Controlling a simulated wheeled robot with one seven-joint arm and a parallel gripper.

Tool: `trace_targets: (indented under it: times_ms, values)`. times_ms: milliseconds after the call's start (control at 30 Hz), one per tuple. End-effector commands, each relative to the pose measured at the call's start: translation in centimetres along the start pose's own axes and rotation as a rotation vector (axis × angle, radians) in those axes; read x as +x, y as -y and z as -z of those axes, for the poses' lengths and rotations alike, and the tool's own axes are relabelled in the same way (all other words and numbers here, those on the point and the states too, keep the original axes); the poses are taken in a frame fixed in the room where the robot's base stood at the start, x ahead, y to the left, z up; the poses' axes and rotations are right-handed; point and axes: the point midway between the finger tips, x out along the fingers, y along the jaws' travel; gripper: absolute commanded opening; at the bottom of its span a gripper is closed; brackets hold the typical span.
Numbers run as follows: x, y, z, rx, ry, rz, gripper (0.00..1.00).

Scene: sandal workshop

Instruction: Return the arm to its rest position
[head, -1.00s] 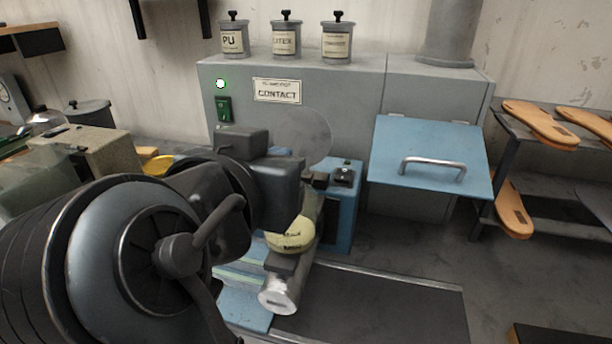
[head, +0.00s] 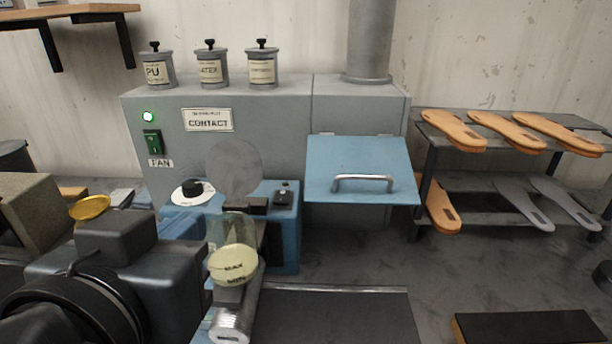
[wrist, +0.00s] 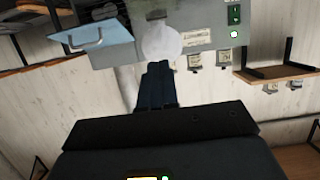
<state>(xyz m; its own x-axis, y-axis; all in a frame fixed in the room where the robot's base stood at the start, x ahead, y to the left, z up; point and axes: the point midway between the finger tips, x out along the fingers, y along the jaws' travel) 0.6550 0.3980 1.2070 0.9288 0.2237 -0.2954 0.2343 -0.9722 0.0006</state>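My arm is folded in the lower left of the head view, with its dark blocky wrist end in front of the bench. In the wrist view the two dark fingers of my gripper (wrist: 158,66) lie together, with nothing visible between them. The fingertips cannot be made out in the head view. The wrist view shows the room upside down, with the grey cabinet beyond the fingers.
A grey cabinet (head: 262,125) with a blue hatch (head: 350,160) stands ahead.

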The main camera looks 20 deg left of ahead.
Motion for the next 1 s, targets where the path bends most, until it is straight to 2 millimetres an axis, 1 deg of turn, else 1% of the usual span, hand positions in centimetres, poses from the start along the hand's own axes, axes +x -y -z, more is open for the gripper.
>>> trace_targets:
  times_ms: [67, 167, 267, 333, 433, 533, 667, 700, 767, 867, 1000]
  values:
    - [0.3, -0.3, -0.4, -0.006, 0.002, -0.001, 0.00]
    - [1.2, -1.6, -1.9, -0.031, 0.006, -0.001, 0.00]
    - [2.6, -3.8, -4.6, -0.073, 0.012, 0.005, 0.00]
    - [3.5, -5.8, -7.0, -0.103, 0.018, 0.013, 0.00]
    - [4.2, -8.8, -10.3, -0.139, 0.026, 0.026, 0.00]
    - [4.3, -11.6, -13.5, -0.164, 0.035, 0.040, 0.00]
    - [3.6, -15.4, -17.4, -0.180, 0.047, 0.053, 0.00]
    - [3.1, -16.4, -18.5, -0.182, 0.051, 0.058, 0.00]
    - [2.3, -18.1, -20.1, -0.180, 0.055, 0.062, 0.00]
    - [0.7, -20.6, -22.6, -0.173, 0.060, 0.063, 0.00]
    - [-2.4, -23.8, -25.5, -0.150, 0.063, 0.057, 0.00]
